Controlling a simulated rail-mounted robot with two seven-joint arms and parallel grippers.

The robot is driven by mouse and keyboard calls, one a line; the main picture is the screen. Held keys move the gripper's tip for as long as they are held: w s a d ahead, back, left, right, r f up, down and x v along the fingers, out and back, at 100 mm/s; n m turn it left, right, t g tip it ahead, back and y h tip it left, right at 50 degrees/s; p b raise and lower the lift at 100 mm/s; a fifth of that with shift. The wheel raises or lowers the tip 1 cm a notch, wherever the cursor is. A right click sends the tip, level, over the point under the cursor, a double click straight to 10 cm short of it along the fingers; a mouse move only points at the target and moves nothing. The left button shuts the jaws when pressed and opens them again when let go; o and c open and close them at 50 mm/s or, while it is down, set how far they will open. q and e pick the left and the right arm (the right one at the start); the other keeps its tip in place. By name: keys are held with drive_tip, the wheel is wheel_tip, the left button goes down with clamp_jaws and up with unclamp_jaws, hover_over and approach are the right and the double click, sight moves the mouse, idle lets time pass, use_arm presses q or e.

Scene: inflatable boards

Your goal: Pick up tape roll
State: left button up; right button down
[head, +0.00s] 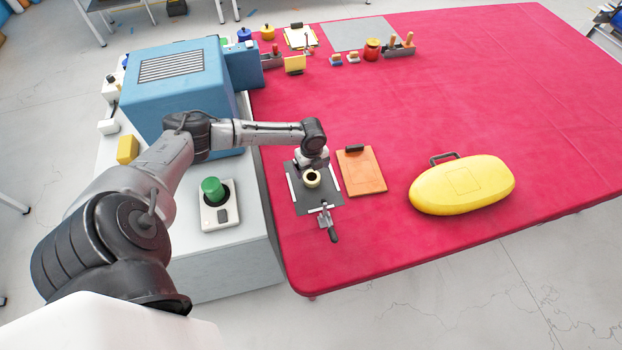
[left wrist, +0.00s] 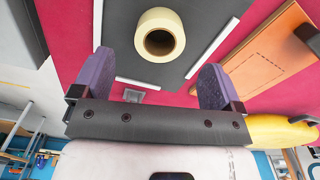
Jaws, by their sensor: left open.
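The tape roll (head: 312,184) is a cream ring with a dark hole, resting on a dark grey mat (head: 306,205) at the left part of the red table. It also shows at the top of the left wrist view (left wrist: 175,22). My left gripper (head: 312,166) is over the mat, right behind the roll in the head view. In the left wrist view its two purple fingers (left wrist: 156,70) are spread wide with nothing between them, and the roll appears just beyond the tips. The exact height gap cannot be told. My right gripper is not in view.
White strips flank the roll on the mat, with a clamp-like tool (head: 328,222) at its front edge. An orange clipboard (head: 368,174) lies to the right, then a yellow inflatable board (head: 462,186). A white box with a green knob (head: 212,190) stands left. The table's right side is clear.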

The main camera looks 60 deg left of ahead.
sight(312, 178)
use_arm(q)
drive_tip(key=shift+d+f, duration=0.2)
drive_tip(key=shift+f, duration=1.15)
drive_tip(key=shift+d+f, duration=0.2)
drive_tip(key=shift+f, duration=1.15)
drive_tip(key=shift+a+f, duration=0.1)
drive_tip(key=shift+f, duration=0.3)
drive_tip(key=c, duration=1)
drive_tip(key=shift+r, duration=0.1)
